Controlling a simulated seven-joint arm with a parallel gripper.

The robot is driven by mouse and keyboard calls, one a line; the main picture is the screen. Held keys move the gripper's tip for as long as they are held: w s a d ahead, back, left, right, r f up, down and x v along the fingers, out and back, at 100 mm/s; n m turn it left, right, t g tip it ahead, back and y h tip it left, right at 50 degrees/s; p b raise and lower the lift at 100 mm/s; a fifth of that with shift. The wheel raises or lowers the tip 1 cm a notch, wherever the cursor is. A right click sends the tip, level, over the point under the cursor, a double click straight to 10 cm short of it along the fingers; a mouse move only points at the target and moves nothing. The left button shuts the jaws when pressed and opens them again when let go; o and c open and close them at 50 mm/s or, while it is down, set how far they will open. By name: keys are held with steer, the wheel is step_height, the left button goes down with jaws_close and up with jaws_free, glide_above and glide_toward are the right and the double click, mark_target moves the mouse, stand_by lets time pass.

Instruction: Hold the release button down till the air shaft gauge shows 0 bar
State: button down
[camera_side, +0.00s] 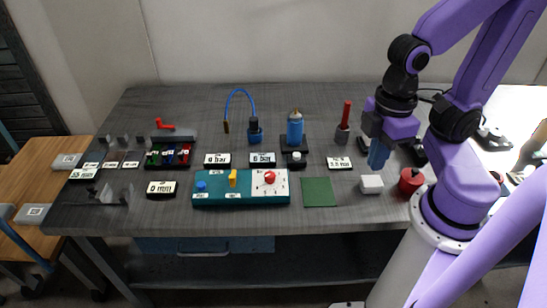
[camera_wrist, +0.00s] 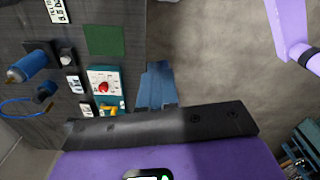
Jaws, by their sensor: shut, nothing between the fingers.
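My gripper (camera_side: 378,154) has blue fingers, shut and empty, pointing down at the right of the bench; the fingers (camera_wrist: 157,85) also show in the wrist view. A blue cylinder (camera_side: 295,128) stands upright on a black base. A white-topped button (camera_side: 296,158) sits just in front of it, left of my gripper and apart from it; this button (camera_wrist: 67,57) is also in the wrist view. Two small displays, one left (camera_side: 216,160) and one right (camera_side: 262,158), each appear to read 0 bar. I cannot tell which is the air shaft gauge.
A teal panel (camera_side: 240,201) carries a blue knob, a yellow lever and a red dial. A green mat (camera_side: 318,192) lies beside it. A white block (camera_side: 371,184) and red object (camera_side: 410,182) are near my gripper. A red-handled tool (camera_side: 345,118) stands between gripper and cylinder.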

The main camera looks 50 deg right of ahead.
steer(key=w+a+f+m+g+y, duration=0.3)
steer(key=w+m, duration=0.1)
steer(key=m, duration=1)
steer(key=m+t+y, duration=0.4)
steer(key=m+t, duration=0.5)
steer(key=m, duration=2.4)
glide_above(300, 154)
step_height(300, 154, down, 7)
steer(key=shift+w+d, duration=0.1)
steer(key=shift+f, duration=0.15)
steer(key=shift+f, duration=4.35)
steer(key=shift+f, duration=0.15)
